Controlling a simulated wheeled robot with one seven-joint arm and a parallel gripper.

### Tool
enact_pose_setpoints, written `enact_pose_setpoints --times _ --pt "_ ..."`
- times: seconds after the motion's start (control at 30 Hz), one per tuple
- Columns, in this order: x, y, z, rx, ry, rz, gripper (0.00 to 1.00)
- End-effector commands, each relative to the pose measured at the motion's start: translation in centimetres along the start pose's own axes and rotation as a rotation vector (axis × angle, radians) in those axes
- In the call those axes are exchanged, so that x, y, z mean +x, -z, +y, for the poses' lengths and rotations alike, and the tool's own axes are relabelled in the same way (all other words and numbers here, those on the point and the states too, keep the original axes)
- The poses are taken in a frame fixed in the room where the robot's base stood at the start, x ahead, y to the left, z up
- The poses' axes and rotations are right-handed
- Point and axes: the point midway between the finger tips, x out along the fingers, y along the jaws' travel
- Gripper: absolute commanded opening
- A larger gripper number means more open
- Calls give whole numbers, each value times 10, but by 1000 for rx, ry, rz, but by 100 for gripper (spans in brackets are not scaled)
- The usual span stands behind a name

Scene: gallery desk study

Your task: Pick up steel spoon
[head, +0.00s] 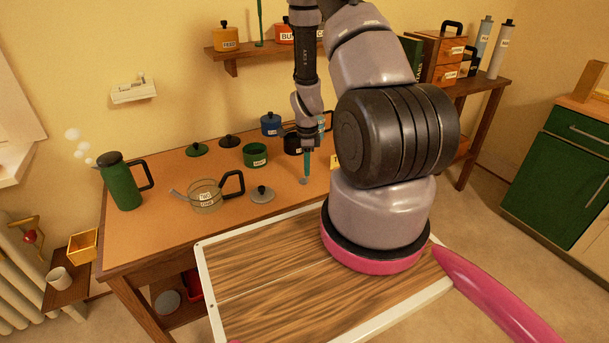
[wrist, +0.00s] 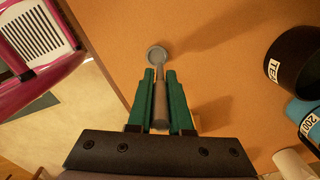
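The steel spoon (wrist: 158,56) shows in the wrist view with its round grey bowl beyond my fingertips. Its handle runs back between the two green fingers of my gripper (wrist: 160,78), which appear closed against it on both sides. In the head view my gripper (head: 307,160) points down over the desk, right of the grey lid. The spoon's round end (head: 304,181) is just below the fingertips, at or very near the desktop; I cannot tell whether it touches. The handle is mostly hidden there by the fingers.
On the orange-topped desk (head: 160,235) stand a green kettle (head: 122,182), a glass teapot (head: 206,196), a grey lid (head: 262,194), a green pot (head: 255,155) and a blue pot (head: 270,124). A dark labelled vessel (wrist: 300,58) is right of my gripper. Desktop in front is clear.

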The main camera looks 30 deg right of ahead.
Motion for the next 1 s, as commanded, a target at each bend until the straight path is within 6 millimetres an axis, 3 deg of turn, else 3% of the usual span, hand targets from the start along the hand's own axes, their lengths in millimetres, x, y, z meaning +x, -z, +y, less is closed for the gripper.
enact_pose_setpoints --times 0.3,0.7,1.0 --pt "-6 0 0 -1 2 1 0" --pt "-80 -1 -1 -1 4 -1 0" --pt "-101 0 0 -1 1 0 0"
